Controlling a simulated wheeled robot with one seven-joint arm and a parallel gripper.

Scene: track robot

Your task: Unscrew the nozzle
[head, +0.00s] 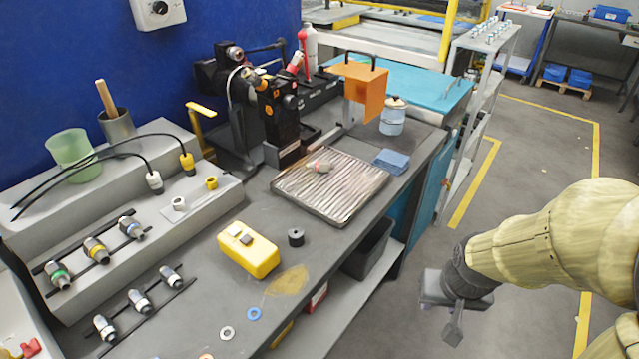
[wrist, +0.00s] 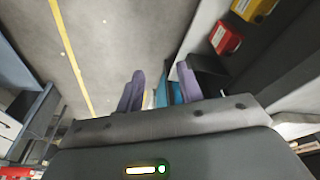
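I cannot tell for certain which part is the nozzle. A black fixture (head: 282,112) with orange and yellow parts stands at the back of the workbench, and a small pale and red piece (head: 295,63) shows at its upper right. A small grey-and-red fitting (head: 318,166) lies on the ribbed metal tray (head: 360,185). Several nozzle-like fittings (head: 96,250) with coloured rings sit in racks at the left. My gripper (head: 454,327) hangs over the floor, right of the bench and away from all of these. In the wrist view its two fingers (wrist: 159,88) are apart with nothing between them.
A yellow box (head: 248,250) and a black cylinder (head: 296,238) stand on the bench near the tray. A blue block (head: 391,161), a jar (head: 393,118) and an orange plate (head: 362,86) are further back. The floor around my gripper is clear; the bench edge lies to its left.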

